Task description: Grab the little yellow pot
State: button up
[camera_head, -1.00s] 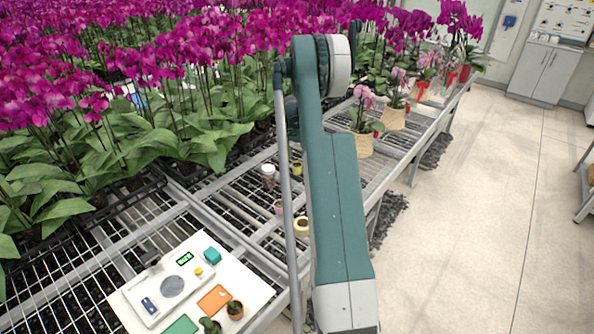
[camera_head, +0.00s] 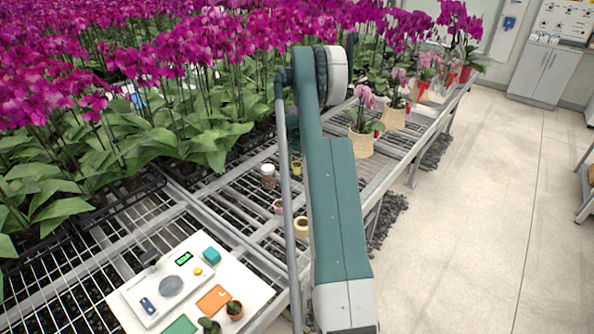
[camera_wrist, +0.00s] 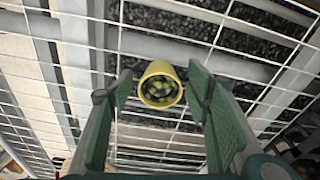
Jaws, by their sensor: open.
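The little yellow pot (camera_wrist: 160,72) is between my fingertips in the wrist view, its round mouth facing the camera. Something dark and mottled green shows inside it. My gripper (camera_wrist: 158,84) is open, with one green-padded finger on each side of the pot and a visible gap on both sides. In the head view a small yellow pot (camera_head: 297,168) stands on the wire bench just beside my arm. My gripper is hidden in that view.
A jar (camera_head: 268,175), a pink pot (camera_head: 279,207) and a cream ring-shaped thing (camera_head: 301,227) are near my arm. A white board (camera_head: 240,296) with a scale is at the front. Dense orchids (camera_head: 150,110) fill the left; woven-potted orchids (camera_head: 360,142) stand beyond my arm.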

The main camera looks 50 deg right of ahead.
aim_at(297, 165)
jog(key=shift+c, duration=0.4)
jog(key=c, duration=0.9)
jog(key=shift+r, duration=0.1)
jog(key=shift+r+p, duration=0.75)
jog(key=shift+r, duration=4.15)
